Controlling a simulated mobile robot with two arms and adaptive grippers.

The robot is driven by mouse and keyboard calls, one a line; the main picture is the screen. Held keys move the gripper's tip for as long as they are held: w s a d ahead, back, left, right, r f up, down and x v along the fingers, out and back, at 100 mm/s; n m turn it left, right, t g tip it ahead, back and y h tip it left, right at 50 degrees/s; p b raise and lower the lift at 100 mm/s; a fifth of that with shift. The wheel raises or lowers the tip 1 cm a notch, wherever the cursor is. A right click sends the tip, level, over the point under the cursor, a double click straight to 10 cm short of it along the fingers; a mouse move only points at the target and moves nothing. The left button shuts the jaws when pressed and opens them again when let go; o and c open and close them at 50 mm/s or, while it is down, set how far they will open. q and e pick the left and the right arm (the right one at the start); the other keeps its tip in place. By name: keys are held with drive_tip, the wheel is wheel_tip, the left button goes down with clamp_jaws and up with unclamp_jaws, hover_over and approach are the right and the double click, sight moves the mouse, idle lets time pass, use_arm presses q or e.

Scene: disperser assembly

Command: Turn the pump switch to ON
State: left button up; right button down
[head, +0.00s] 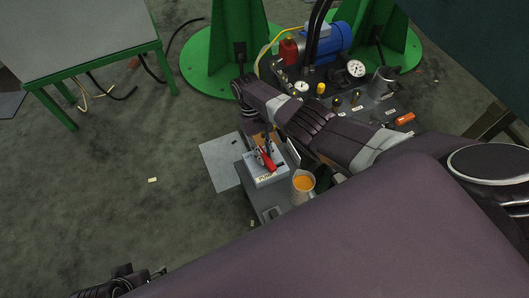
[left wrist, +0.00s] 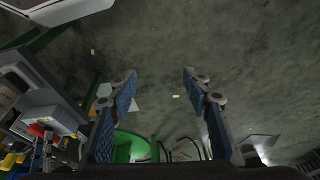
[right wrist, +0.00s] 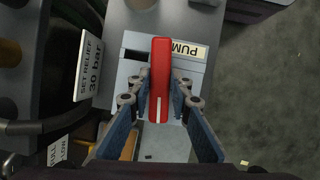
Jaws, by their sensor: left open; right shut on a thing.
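The pump switch is a grey box (head: 262,180) with a red lever (head: 270,164) on top and a "PUMP" label, at the centre of the head view. In the right wrist view the red lever (right wrist: 160,62) stands between my right fingertips (right wrist: 160,92), which are shut on it. The label (right wrist: 187,49) shows upside down and is partly covered by the lever. No ON or OFF mark is readable. My right gripper (head: 264,147) reaches the box from above in the head view. My left gripper (left wrist: 160,76) is open and empty, far from the switch, over the floor.
A cup with orange content (head: 302,183) stands close beside the switch box. A panel with gauges (head: 355,69), knobs and a blue motor (head: 326,42) lies behind my right arm. A "set relief 30 bar" sign (right wrist: 90,68) is beside the switch. A green-framed table (head: 85,35) stands far left.

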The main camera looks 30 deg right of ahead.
drive_tip(key=shift+m+y, duration=0.3)
drive_tip(key=shift+m, duration=0.3)
use_arm(q)
drive_tip(key=shift+f, duration=0.45)
use_arm(e)
drive_tip(key=c, duration=1.8)
unclamp_jaws()
drive_tip(key=shift+o, duration=0.2)
drive_tip(key=shift+w+r, duration=0.1)
drive_tip(key=v, duration=1.1)
drive_tip(key=shift+r, duration=0.4)
use_arm(q)
drive_tip(key=shift+s, duration=0.1)
